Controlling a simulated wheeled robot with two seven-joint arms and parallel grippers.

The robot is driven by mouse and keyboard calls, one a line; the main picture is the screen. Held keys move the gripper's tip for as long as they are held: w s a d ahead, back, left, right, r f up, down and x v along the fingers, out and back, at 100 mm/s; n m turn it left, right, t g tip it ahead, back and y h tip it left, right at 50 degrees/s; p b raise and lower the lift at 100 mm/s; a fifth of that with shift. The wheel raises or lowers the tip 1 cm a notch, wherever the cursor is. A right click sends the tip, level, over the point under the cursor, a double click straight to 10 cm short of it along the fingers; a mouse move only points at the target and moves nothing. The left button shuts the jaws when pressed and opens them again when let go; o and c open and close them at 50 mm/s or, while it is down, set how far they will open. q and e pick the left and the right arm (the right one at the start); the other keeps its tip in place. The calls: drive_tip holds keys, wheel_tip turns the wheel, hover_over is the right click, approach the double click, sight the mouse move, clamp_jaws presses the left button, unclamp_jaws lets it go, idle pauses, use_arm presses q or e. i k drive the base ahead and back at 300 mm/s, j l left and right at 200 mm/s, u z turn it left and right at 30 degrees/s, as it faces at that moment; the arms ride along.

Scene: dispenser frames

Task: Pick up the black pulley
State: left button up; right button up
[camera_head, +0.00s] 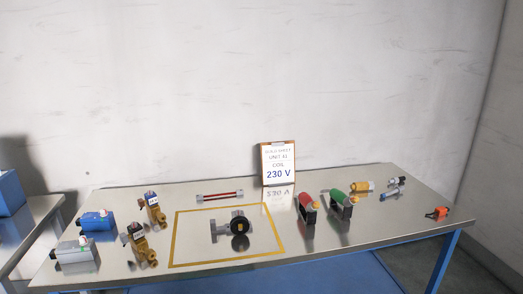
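A black round wheel-like part (240,223), which looks like the black pulley, is at the right end of a grey metal piece (218,231) inside the yellow outlined square (190,255) on the table. I cannot tell whether the two parts are joined. Below the black part is a dark patch that looks like its reflection in the shiny top. Neither of my grippers is in view.
The metal table (330,232) holds blue (96,221) and grey (75,252) boxed parts and two brass valves (152,208) on the left. Red (308,207) and green (341,202) parts stand right of the square. A "230 V" sign (278,163) stands behind. An orange part (437,213) lies far right.

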sight(233, 227)
drive_tip(key=i+z, duration=0.15)
drive_tip(key=i, duration=0.8)
